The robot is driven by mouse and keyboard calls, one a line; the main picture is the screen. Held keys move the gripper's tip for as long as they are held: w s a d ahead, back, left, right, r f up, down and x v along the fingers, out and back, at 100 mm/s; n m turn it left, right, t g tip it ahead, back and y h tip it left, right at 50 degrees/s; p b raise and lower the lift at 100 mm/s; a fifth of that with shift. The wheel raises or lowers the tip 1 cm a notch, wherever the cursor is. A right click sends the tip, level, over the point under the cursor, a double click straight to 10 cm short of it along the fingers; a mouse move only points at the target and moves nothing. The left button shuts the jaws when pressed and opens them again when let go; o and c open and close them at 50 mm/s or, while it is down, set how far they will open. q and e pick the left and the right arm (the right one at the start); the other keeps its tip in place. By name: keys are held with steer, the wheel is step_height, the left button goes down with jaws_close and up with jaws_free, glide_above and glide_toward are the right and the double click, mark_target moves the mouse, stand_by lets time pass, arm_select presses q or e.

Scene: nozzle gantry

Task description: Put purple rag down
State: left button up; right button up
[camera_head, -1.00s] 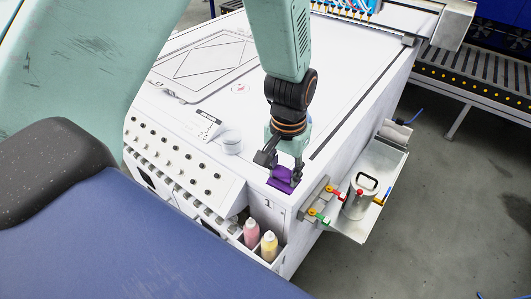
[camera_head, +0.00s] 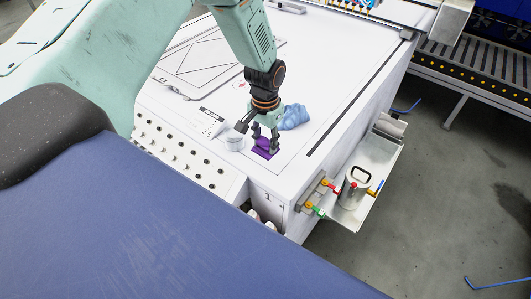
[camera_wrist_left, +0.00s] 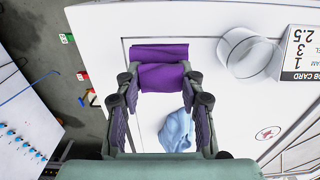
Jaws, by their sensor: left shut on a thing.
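My left gripper (camera_head: 265,139) is shut on the purple rag (camera_head: 264,149), above the white table top (camera_head: 330,75) near its front corner. In the left wrist view the purple rag (camera_wrist_left: 160,52) lies folded across between the two fingertips (camera_wrist_left: 161,80), with a flap reaching past them. The rag is at or very close to the table surface; I cannot tell whether it fully rests on it. My right gripper is not in view.
A blue rag (camera_head: 293,117) lies crumpled just behind the gripper. A white cup (camera_head: 234,142) stands close on the left, beside a job card (camera_head: 211,124). A metal side tray (camera_head: 372,170) holds a canister (camera_head: 355,188). Table top to the right is clear.

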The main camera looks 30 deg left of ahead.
arm_select(q)
steer(key=shift+f, duration=2.55)
steer(key=shift+a+f, duration=0.1)
steer(key=shift+f, duration=0.1)
steer(key=o, duration=1.1)
steer(key=shift+o, duration=0.2)
